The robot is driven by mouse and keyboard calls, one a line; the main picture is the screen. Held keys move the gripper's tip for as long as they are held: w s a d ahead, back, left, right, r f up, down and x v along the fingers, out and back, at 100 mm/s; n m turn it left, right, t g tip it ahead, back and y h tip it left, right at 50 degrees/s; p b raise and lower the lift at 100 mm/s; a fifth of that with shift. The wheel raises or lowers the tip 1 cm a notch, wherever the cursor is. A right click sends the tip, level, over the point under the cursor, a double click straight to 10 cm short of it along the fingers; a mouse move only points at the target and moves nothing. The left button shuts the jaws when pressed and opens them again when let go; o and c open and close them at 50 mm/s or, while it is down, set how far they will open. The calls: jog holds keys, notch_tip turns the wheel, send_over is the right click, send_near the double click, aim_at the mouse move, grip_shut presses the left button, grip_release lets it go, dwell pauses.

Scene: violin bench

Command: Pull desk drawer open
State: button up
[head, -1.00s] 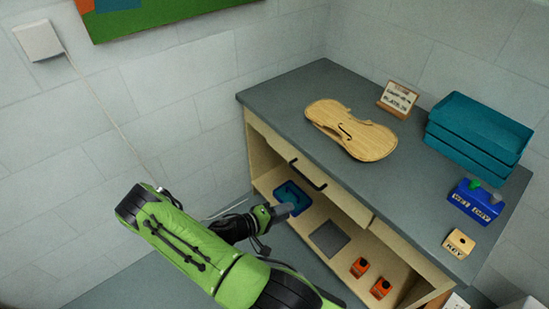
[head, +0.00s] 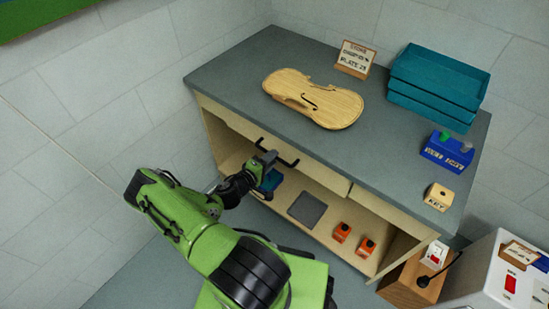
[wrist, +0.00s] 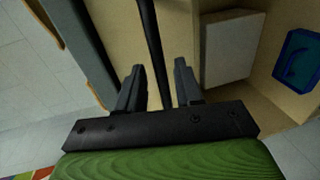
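The desk (head: 225,78) has a grey top and a pale wood body. Its drawer front (head: 310,167) sits under the top and looks flush with the body. A dark bar handle (head: 289,163) is on the drawer front, partly hidden by my gripper (head: 267,159) in the head view. In the wrist view the handle (wrist: 150,45) runs down toward the gap between the fingers of my gripper (wrist: 160,85). The fingers are apart, one on each side of the bar. I cannot tell whether either finger touches it.
A violin plate (head: 318,100), a sign (head: 354,58), teal trays (head: 435,85), a blue block (head: 447,151) and a key box (head: 438,196) stand on the desk. The shelf below holds a blue tray (wrist: 298,60), a grey pad (head: 307,209) and orange items (head: 342,232).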

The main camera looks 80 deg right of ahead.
jog(key=x, duration=0.2)
jog(key=shift+s+d+f, duration=0.1)
jog(key=shift+d, duration=0.15)
grip_shut()
